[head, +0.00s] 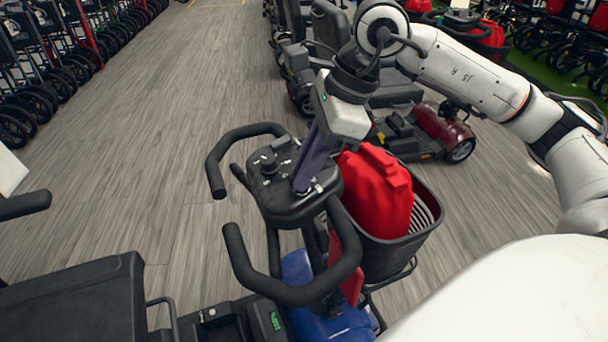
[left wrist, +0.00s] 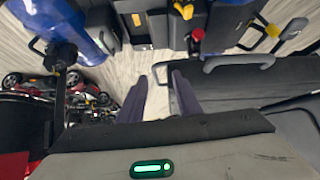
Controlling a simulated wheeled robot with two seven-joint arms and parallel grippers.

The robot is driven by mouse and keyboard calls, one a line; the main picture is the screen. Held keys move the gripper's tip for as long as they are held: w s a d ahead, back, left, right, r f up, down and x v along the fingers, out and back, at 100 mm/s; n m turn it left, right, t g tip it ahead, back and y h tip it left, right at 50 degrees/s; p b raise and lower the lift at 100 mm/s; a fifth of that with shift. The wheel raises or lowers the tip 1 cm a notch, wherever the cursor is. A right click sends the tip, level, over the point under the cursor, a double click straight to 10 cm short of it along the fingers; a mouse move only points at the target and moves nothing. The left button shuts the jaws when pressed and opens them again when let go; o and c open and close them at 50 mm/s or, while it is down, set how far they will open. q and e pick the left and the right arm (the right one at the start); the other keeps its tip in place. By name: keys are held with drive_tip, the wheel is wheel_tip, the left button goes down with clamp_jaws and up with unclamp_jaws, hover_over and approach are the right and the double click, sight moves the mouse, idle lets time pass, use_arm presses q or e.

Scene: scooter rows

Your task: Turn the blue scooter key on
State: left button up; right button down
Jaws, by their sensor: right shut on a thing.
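The blue scooter has a blue body (head: 325,315), a black control console (head: 285,190) and black looped handlebars. My right gripper (head: 303,185) comes down from above, and its fingertips are shut at the console's top face. The key is not distinguishable; the fingers cover the spot where they meet the console. My left gripper (left wrist: 158,100) shows in the left wrist view with its fingers apart and nothing between them. That view also shows blue body parts (left wrist: 55,25) at the upper left.
A black basket (head: 400,250) with a red bag (head: 375,190) hangs in front of the console. A dark red scooter (head: 445,130) stands beyond it. A black seat (head: 75,300) is at the lower left. The wood-look floor (head: 150,130) is clear at the left.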

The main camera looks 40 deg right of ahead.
drive_tip(key=shift+a+m+t+h+b, duration=0.1)
drive_tip(key=shift+m+t+h+b, duration=0.4)
drive_tip(key=shift+m, duration=0.7)
drive_tip(key=c, duration=1.8)
unclamp_jaws()
drive_tip(key=shift+s, duration=0.1)
drive_tip(key=shift+o, duration=0.2)
drive_tip(key=p+v, duration=0.1)
drive_tip(key=v, duration=0.9)
drive_tip(key=shift+r, duration=0.15)
drive_tip(key=shift+s, duration=0.2)
